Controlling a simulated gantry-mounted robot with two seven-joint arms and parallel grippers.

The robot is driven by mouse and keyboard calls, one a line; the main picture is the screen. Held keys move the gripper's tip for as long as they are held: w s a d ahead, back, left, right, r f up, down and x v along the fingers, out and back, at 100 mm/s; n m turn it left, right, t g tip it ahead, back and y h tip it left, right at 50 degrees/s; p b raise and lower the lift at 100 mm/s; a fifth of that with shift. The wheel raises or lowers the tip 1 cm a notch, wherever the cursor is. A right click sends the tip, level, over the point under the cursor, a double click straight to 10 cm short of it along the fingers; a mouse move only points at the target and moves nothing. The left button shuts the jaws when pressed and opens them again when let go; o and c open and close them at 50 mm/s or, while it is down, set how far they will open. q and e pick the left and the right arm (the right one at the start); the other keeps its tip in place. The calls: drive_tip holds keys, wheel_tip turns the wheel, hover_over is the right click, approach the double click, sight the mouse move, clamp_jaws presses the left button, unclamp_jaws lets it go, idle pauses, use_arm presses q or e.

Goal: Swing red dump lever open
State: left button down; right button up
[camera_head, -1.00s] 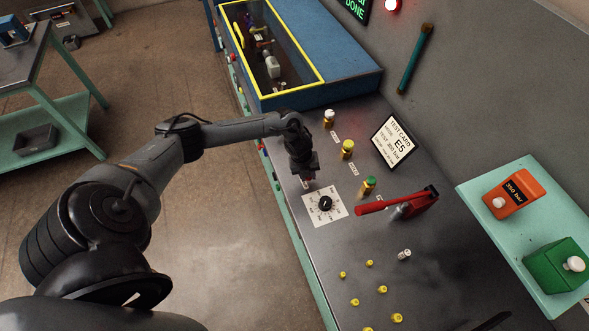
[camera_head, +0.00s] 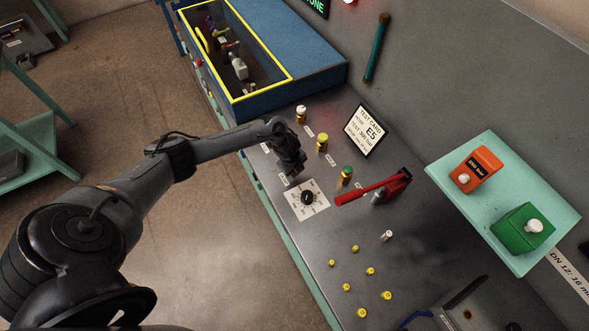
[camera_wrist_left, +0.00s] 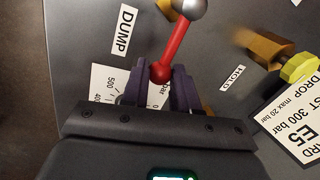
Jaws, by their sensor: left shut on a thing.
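The red dump lever (camera_wrist_left: 172,55) shows in the left wrist view as a red rod with a red ball end, rising to a silver ball at the top. A label reading DUMP lies on the bench to its left. My left gripper (camera_wrist_left: 160,80) is shut on the ball end, with a finger on each side. In the head view my left gripper (camera_head: 291,168) is low over the bench, just behind the gauge dial card (camera_head: 307,199), and the lever is hidden by it there. My right gripper is in neither view.
A red-handled pump (camera_head: 378,188) stands right of the dial. The test card (camera_head: 369,131) stands behind. Several small yellow fittings (camera_head: 370,271) lie in front.

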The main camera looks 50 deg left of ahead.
use_arm(q)
drive_tip(key=c, duration=0.9)
unclamp_jaws()
drive_tip(key=shift+w, duration=0.1)
drive_tip(key=shift+o, duration=0.2)
drive_tip(key=shift+r, duration=0.1)
wheel_tip(320, 180, up, 10)
drive_tip(key=s+p, duration=0.1)
drive_tip(key=s, duration=0.1)
drive_tip(key=shift+r, duration=0.2)
drive_tip(key=shift+s, duration=0.1)
